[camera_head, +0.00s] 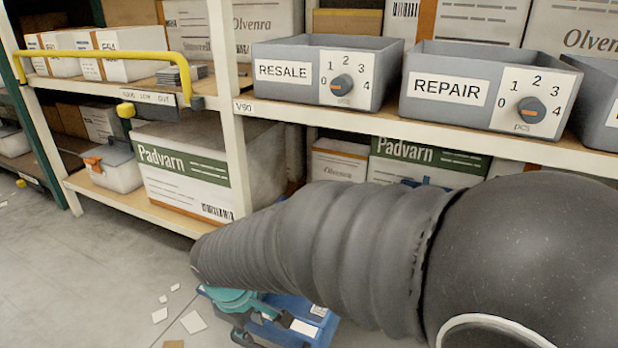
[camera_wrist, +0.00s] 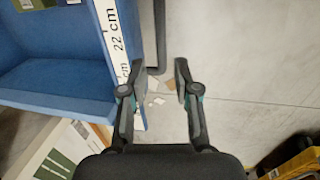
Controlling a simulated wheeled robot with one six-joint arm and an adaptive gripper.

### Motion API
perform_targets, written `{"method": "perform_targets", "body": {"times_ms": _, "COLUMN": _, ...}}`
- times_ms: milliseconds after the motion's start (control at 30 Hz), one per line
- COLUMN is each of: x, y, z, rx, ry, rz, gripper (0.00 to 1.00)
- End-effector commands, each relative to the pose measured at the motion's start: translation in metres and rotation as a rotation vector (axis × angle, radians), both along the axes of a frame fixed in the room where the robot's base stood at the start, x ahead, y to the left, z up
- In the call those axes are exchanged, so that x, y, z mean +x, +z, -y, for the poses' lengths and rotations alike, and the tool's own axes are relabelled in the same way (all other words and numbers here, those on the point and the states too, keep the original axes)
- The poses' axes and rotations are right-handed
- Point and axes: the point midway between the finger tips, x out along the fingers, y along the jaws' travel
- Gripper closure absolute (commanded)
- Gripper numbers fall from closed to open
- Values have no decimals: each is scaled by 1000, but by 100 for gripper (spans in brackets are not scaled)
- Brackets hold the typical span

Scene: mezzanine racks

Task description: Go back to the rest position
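My gripper (camera_wrist: 161,78) is in the wrist view with its two dark fingers apart.
Grey bins labelled RESALE (camera_head: 285,72) and REPAIR (camera_head: 445,91) stand on the rack shelf, each with a dial. A yellow rail (camera_head: 110,54) fronts the left bay. Padvarn boxes (camera_head: 185,170) sit lower. Open floor with paper scraps (camera_head: 193,322) lies at lower left.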

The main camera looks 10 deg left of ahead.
Motion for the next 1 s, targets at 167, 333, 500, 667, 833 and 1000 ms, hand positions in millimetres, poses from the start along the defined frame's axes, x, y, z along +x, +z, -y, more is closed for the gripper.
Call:
{"method": "perform_targets", "body": {"times_ms": 167, "x": -24, "y": -8, "z": 19, "rx": -3, "ry": -110, "rz": -54, "gripper": 69}}
{"method": "perform_targets", "body": {"times_ms": 333, "x": -30, "y": 18, "z": 55, "rx": 46, "ry": -248, "rz": -62, "gripper": 69}}
{"method": "perform_targets", "body": {"times_ms": 500, "x": -31, "y": 54, "z": 103, "rx": 120, "ry": -422, "rz": -47, "gripper": 69}}
{"method": "perform_targets", "body": {"times_ms": 667, "x": -35, "y": 92, "z": 154, "rx": 205, "ry": -605, "rz": -13, "gripper": 69}}
{"method": "perform_targets", "body": {"times_ms": 833, "x": -45, "y": 129, "z": 206, "rx": 297, "ry": -788, "rz": 46, "gripper": 69}}
{"method": "perform_targets", "body": {"times_ms": 1000, "x": -58, "y": 165, "z": 253, "rx": 382, "ry": -955, "rz": 137, "gripper": 69}}
